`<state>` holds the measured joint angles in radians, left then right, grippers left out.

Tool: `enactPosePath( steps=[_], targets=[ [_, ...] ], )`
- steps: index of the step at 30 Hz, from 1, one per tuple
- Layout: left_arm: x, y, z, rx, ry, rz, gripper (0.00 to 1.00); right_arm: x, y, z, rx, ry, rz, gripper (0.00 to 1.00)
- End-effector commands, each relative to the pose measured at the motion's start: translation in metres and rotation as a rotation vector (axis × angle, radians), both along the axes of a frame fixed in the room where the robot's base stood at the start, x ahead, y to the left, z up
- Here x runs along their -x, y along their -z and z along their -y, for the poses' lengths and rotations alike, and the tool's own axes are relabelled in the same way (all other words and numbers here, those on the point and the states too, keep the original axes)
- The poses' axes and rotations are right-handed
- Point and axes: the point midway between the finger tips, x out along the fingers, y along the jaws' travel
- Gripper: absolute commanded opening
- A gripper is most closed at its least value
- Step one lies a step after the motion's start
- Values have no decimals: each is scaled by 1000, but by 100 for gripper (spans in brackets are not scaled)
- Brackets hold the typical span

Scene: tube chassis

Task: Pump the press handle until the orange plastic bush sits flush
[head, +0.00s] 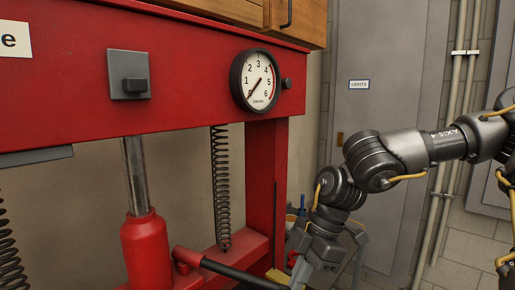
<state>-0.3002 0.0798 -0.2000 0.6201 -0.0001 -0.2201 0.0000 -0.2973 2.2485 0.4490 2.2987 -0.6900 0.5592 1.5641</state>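The red hydraulic press fills the left and centre. Its red bottle jack (147,250) stands below the top beam, with a steel ram (136,176) rising from it. The black press handle (240,273) slopes from a red socket down to the right and leaves the bottom edge. My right gripper (328,275) comes in from the right, pointing down, just right of the handle's visible end. Its grey fingers stand apart and appear open; their tips are close to or beyond the bottom edge. My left gripper and the orange plastic bush are not in view.
The pressure gauge (255,81) on the red beam (190,60) has its needle near the low end of the scale. Coil springs (221,185) hang beside the jack. The red upright (267,170) stands left of my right arm. A grey door (385,95) is behind.

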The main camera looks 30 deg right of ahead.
Motion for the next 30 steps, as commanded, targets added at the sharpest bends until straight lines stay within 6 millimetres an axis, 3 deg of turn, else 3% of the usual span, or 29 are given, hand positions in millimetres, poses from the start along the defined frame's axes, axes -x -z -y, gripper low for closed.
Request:
enactPosePath(
  steps=[1,9,14,17,30],
  targets=[
    [0,11,0,0,0,0,32,0,12,0,1,1,-2,0],
    [0,39,0,0,0,0,32,1,42,0,1,0,-3,0],
    [0,32,0,0,0,0,32,1,34,0,1,0,-3,0],
    [0,24,0,0,0,0,32,0,24,0,2,0,0,0],
    [0,-29,0,0,0,1,32,0,-53,0,0,0,1,0]
  ],
)
